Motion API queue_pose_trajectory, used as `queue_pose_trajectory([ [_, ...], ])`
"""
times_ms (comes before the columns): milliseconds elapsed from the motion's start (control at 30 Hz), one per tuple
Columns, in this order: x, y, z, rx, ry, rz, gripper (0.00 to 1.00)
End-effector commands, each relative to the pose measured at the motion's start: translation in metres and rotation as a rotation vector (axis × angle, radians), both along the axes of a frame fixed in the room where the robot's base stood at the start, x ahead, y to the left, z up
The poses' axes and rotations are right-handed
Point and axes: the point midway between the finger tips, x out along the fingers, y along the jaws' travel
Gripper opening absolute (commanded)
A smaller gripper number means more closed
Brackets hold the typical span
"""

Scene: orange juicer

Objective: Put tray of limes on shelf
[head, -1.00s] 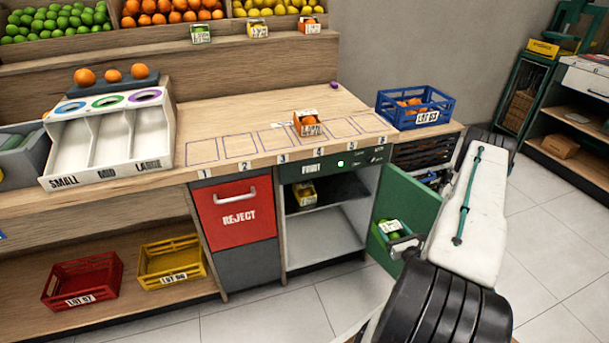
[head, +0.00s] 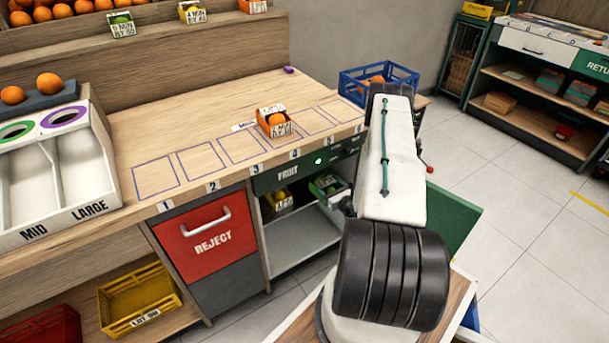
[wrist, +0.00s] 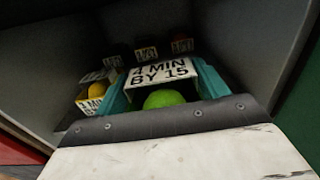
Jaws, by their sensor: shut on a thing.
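The green tray of limes (head: 328,184) is inside the open fruit cabinet, at the right of its upper compartment. The dark shelf (head: 302,203) bears a yellow lemon tray (head: 279,199) to the left, also in the wrist view (wrist: 92,104). I cannot tell whether the lime tray touches the shelf.
The open green cabinet door (head: 459,222) stands right of my arm. An orange tray (head: 275,123) sits on the counter above, and a blue crate (head: 378,83) at its right end. The red reject bin (head: 207,232) is left of the cabinet. Dim cards show deeper inside.

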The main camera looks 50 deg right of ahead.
Motion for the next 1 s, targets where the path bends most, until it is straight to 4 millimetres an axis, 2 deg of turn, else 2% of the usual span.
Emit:
queue_pose_trajectory([
  [33, 0.015, -0.002, 0.001, -0.003, -0.001, 0.004, 0.45],
  [200, 0.058, -0.015, 0.001, -0.004, -0.002, 0.001, 0.45],
  [400, 0.092, -0.024, 0.001, 0.0, -0.002, -0.003, 0.45],
  [633, 0.113, -0.03, 0.001, -0.002, -0.003, -0.004, 0.45],
  [800, 0.111, -0.03, -0.028, 0.001, 0.0, -0.006, 0.45],
  [1000, 0.112, -0.031, -0.035, 0.0, -0.001, -0.005, 0.45],
])
